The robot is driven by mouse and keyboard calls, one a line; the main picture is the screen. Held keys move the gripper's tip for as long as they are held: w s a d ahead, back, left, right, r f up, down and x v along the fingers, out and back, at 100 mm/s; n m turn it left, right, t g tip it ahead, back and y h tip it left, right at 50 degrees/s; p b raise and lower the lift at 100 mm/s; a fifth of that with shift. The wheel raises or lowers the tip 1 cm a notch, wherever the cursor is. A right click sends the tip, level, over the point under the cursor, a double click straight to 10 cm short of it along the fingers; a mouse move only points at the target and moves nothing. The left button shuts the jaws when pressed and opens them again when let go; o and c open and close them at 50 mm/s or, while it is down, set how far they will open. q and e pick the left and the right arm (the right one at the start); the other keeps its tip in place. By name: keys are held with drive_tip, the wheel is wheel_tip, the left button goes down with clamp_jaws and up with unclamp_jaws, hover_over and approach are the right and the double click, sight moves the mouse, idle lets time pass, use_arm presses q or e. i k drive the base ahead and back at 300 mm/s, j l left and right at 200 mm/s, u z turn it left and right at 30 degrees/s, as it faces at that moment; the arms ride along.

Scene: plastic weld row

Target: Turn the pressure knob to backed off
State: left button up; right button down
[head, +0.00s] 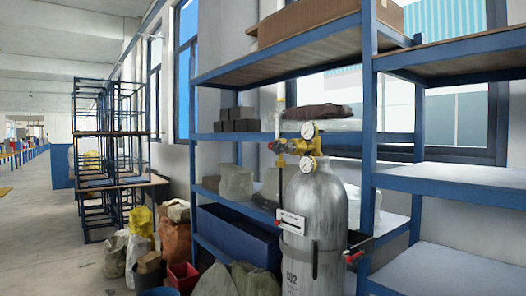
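A grey gas cylinder (313,228) stands upright in front of the blue shelving, right of the picture's middle. A brass regulator (298,146) with two round white gauges sits on its top; the upper gauge (309,131) and the lower gauge (307,164) face me. A small dark part with some red sticks out on the regulator's left, and a dark part on its right. I cannot tell which is the pressure knob or how it is set. Neither of my grippers is in view.
Blue shelving (366,120) stands behind and right of the cylinder, with boxes and bags on it. Floor (40,225) at far left is clear.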

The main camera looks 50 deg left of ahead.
sight(278, 147)
drive_tip(key=u, duration=1.55)
